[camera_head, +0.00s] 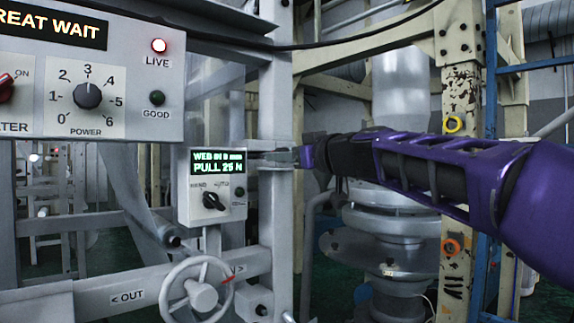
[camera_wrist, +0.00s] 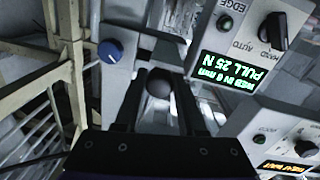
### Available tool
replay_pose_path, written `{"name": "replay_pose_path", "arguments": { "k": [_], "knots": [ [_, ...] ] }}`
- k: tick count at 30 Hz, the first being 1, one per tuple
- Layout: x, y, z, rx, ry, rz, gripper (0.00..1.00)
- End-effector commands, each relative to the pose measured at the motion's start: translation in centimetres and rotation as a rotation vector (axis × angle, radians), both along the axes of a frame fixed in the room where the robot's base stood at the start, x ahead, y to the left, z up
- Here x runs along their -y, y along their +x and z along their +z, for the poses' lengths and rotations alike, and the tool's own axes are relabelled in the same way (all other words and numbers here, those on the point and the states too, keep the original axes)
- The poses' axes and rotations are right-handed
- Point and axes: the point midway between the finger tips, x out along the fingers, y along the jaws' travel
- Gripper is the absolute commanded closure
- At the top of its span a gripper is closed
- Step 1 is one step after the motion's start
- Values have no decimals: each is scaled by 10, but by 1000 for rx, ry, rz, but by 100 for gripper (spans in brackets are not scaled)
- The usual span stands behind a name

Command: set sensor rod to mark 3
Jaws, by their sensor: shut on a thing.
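In the wrist view my gripper (camera_wrist: 160,76) has its two dark fingers around a round grey knob (camera_wrist: 159,86), which I take to be the end of the sensor rod. The fingers are shut on it. In the head view my gripper (camera_head: 293,156) reaches in from the right, beside the cream post and to the right of the web display box (camera_head: 211,186). The knob is too small to make out there. The rod's shaft and any numbered marks are not readable. The box's green display reads "PULL 25 N", with a web-in line above; its figure is unclear.
A panel (camera_head: 90,75) at upper left shows "TREAT WAIT", a lit LIVE lamp (camera_head: 158,46), a dark GOOD lamp (camera_head: 157,98) and a power dial (camera_head: 88,95) near 3. A handwheel (camera_head: 196,296) is below the box. A blue knob (camera_wrist: 110,51) is left of my fingers.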

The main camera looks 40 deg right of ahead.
Motion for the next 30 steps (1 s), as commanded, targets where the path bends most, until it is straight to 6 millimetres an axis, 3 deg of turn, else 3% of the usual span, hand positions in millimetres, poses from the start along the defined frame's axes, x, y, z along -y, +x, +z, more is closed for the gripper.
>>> {"name": "replay_pose_path", "arguments": {
  "k": [10, 11, 15, 25, 30],
  "knots": [
    [2, 2, 1, 0, 1, -5, 100],
    [1, 2, 1, 0, 1, -5, 59],
    [1, 2, 1, 0, 1, -4, 34],
    [0, 2, 0, -1, 1, -1, 32],
    [2, -11, 0, 1, 2, -4, 32]
  ]
}}
